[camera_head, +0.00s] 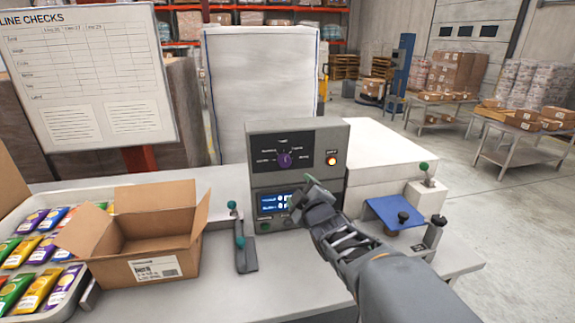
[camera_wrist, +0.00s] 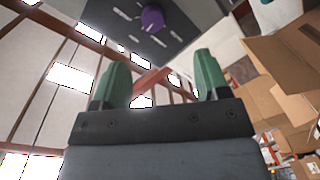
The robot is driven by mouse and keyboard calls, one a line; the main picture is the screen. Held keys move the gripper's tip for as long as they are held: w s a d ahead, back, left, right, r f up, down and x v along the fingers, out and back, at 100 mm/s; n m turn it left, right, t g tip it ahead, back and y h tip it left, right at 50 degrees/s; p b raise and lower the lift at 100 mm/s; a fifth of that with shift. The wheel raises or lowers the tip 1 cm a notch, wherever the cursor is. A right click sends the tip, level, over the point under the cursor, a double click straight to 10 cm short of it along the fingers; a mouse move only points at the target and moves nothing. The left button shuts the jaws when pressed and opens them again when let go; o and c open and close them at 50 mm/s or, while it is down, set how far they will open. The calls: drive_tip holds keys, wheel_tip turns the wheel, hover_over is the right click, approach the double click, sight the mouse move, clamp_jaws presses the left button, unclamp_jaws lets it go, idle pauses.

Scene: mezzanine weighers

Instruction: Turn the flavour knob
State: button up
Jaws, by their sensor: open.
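The flavour knob (camera_head: 285,160) is a purple dial on the dark upper panel of a grey control box (camera_head: 339,140). White marks and labels ring it. In the wrist view the knob (camera_wrist: 152,18) shows at the top, beyond and between my fingertips. My gripper (camera_head: 298,191) is in front of the box's lower half, below and slightly right of the knob in the head view. In the wrist view its two green fingers (camera_wrist: 163,78) are spread apart with nothing between them. The knob is apart from the fingers. My gripper hides part of the blue display (camera_head: 268,202).
An open cardboard box (camera_head: 160,245) stands left on the white table, beside a tray of coloured packets (camera_head: 30,270). A teal-handled lever (camera_head: 240,240) is left of my arm. A blue plate (camera_head: 385,210) and a black-knobbed post (camera_head: 434,235) are at right.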

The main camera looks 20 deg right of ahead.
sight(287, 164)
drive_tip(key=shift+n+t+y, duration=0.3)
drive_tip(key=shift+n+t, duration=0.2)
drive_tip(key=w+p, duration=0.1)
drive_tip(key=w, duration=0.3)
drive_tip(key=w+d+p, duration=0.1)
drive_tip(key=w, duration=0.4)
drive_tip(key=w+r, duration=0.1)
drive_tip(key=w, duration=0.4)
drive_tip(key=shift+d+p, duration=0.4)
drive_tip(key=shift+s, duration=0.1)
drive_tip(key=c, duration=0.9)
drive_tip(key=shift+f, duration=0.1)
drive_tip(key=shift+b, duration=0.3)
